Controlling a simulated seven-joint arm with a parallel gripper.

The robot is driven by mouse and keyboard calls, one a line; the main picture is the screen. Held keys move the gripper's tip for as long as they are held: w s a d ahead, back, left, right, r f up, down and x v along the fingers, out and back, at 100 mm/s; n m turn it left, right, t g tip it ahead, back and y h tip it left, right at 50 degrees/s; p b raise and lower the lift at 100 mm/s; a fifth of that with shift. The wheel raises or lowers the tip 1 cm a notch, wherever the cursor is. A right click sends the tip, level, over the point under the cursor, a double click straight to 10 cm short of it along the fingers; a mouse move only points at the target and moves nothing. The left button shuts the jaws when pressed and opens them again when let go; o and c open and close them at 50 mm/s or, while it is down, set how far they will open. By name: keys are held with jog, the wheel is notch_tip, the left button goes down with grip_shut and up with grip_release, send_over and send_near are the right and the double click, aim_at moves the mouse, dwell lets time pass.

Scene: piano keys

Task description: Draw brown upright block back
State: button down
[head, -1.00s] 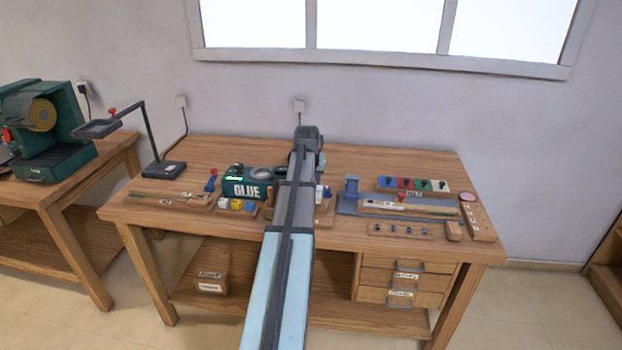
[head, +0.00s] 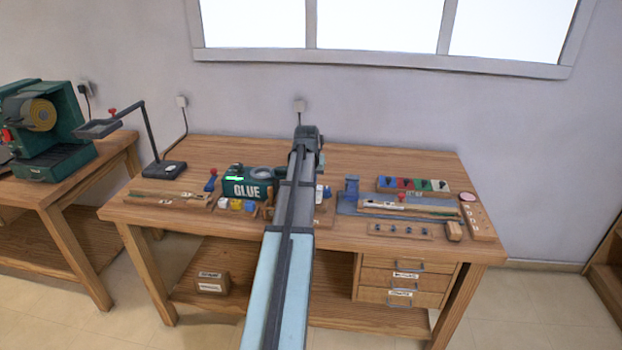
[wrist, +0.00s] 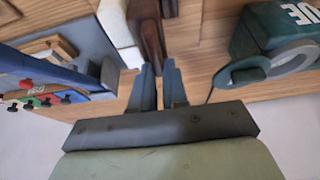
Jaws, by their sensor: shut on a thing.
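The brown upright block (wrist: 149,32) shows in the wrist view as a dark brown piece at the top middle. Its near end is at the fingertips of my gripper (wrist: 160,68), which is shut on it. A white piece (wrist: 118,28) stands close on its left. In the head view my arm covers the gripper and most of this spot; a small brown piece (head: 268,205) shows just left of the arm, and I cannot tell whether it is the same block.
The green glue holder (head: 247,187) stands left of the arm, and also at the right of the wrist view (wrist: 275,40). The workbench back (head: 390,155) is clear.

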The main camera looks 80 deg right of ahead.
jog(key=shift+w, duration=1.9)
jog(key=c, duration=1.1)
grip_release()
jog(key=shift+w, duration=0.1)
jog(key=shift+c, duration=0.2)
jog(key=v, duration=1.4)
jog(key=shift+f, duration=0.15)
